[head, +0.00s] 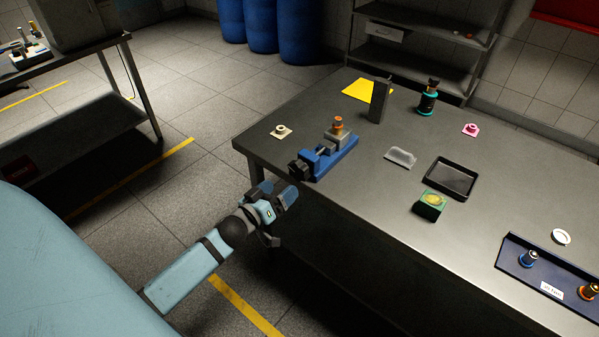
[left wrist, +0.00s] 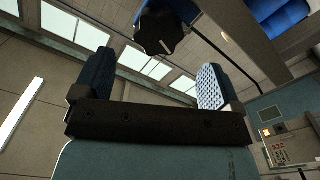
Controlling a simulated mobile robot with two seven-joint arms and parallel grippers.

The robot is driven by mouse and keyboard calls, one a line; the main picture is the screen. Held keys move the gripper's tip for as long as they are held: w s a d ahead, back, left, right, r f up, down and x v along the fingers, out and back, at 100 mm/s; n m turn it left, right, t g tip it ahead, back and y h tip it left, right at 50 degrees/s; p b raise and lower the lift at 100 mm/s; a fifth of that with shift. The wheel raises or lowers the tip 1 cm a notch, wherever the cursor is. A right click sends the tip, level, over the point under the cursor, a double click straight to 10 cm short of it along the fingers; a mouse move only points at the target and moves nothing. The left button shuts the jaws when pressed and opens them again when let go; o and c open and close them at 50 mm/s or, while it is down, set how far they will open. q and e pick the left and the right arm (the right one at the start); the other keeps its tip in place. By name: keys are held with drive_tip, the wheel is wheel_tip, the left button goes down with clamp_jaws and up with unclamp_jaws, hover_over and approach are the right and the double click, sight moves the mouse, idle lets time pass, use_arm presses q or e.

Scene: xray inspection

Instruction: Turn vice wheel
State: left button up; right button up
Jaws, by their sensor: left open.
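The blue vice (head: 325,158) stands at the near left edge of the dark metal table (head: 330,217). Its black wheel (head: 298,170) faces the table's left edge. An orange-topped piece (head: 338,125) sits at the vice's grey jaws. In the left wrist view the black wheel (left wrist: 159,33) shows above and beyond the fingers. My left gripper (head: 290,192) is just off the table's edge, below and in front of the wheel in the head view, apart from it. In the left wrist view its two blue pads (left wrist: 152,82) are spread with nothing between them. My right gripper is not in view.
On the table are a beige piece (head: 281,132), a grey upright block (head: 379,101), a green box (head: 430,204), a black tray (head: 451,196) and a blue rack (head: 507,263). A shelf (head: 420,52) stands behind. Floor left of the table is clear.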

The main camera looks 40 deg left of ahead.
sight(297, 175)
use_arm(q)
drive_tip(key=w, duration=0.8)
drive_tip(key=shift+w+d, duration=0.4)
drive_tip(key=c, duration=0.9)
